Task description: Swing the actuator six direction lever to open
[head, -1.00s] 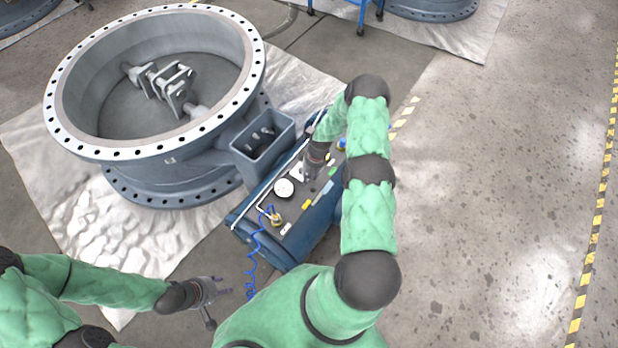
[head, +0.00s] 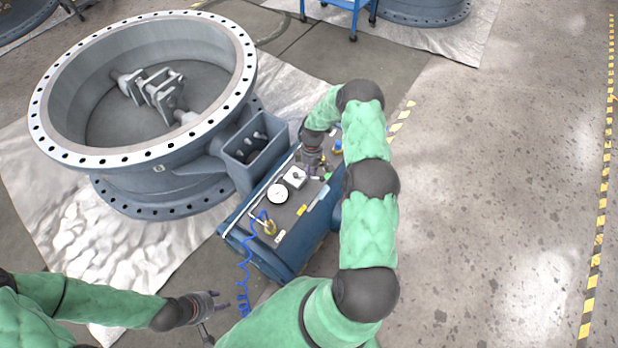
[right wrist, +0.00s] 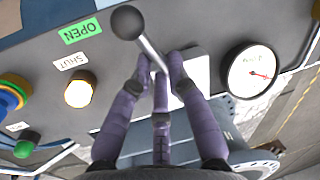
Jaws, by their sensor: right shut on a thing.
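The direction lever (right wrist: 150,50) has a silver shaft and a dark ball knob. It shows in the right wrist view, rising from a white plate (right wrist: 195,80) on a grey panel. My right gripper (right wrist: 160,68) has its purple fingers closed around the shaft below the knob. A green OPEN label (right wrist: 80,31) and a white SHUT label (right wrist: 71,61) lie left of the lever. In the head view my right gripper (head: 318,166) is over the blue actuator (head: 290,228), hiding most of the lever. My left gripper (head: 214,306) is open and empty at the lower left.
A blue coiled hose (head: 243,275) hangs at the actuator's near end. The large flanged valve (head: 150,90) stands to the left. Open floor lies to the right.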

